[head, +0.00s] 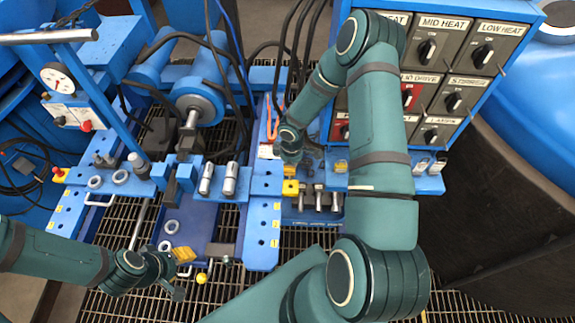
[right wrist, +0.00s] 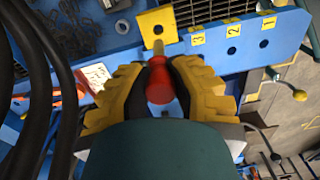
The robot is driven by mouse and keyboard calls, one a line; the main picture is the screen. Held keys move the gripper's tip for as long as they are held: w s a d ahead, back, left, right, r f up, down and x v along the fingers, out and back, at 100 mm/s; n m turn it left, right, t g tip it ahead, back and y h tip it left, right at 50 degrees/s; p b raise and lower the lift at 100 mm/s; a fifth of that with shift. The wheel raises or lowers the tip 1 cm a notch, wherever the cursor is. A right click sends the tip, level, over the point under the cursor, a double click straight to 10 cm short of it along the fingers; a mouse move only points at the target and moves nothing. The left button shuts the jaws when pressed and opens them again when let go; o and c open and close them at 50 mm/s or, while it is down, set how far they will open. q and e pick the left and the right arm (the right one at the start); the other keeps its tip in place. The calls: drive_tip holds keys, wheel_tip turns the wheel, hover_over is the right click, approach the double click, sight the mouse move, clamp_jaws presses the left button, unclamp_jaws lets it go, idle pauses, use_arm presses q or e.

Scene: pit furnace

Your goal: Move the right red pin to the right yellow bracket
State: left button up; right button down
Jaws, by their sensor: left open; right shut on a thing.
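The red pin (right wrist: 159,84), with a brass-coloured shaft, is held between the yellow finger pads of my right gripper (right wrist: 158,80) in the right wrist view. Its shaft points at the right yellow bracket (right wrist: 148,20), a plate with a dark hole. The shaft end overlaps the bracket just below the hole; I cannot tell whether it touches. In the head view this yellow bracket (head: 290,187) is just below my right wrist, which hides the pin. My left gripper (head: 184,270) is open and empty over the lower left of the blue bench.
A control panel (head: 420,80) with labelled knobs stands close behind my right arm. Several metal cylinders (head: 319,197) stand right of the bracket. Black cables (head: 285,50) hang beside my right wrist. A numbered blue rail (head: 264,235) runs left of the bracket.

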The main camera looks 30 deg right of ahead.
sight(291, 179)
drive_tip(key=shift+f+b, duration=1.3)
drive_tip(key=shift+f, duration=0.8)
drive_tip(key=shift+f+b, duration=0.85)
drive_tip(key=shift+f, duration=0.7)
drive_tip(key=shift+f+b, duration=1.55)
drive_tip(key=c, duration=0.9)
unclamp_jaws()
drive_tip(key=shift+o, duration=0.2)
wheel_tip(291, 179, up, 12)
drive_tip(key=shift+w+d+r, duration=0.1)
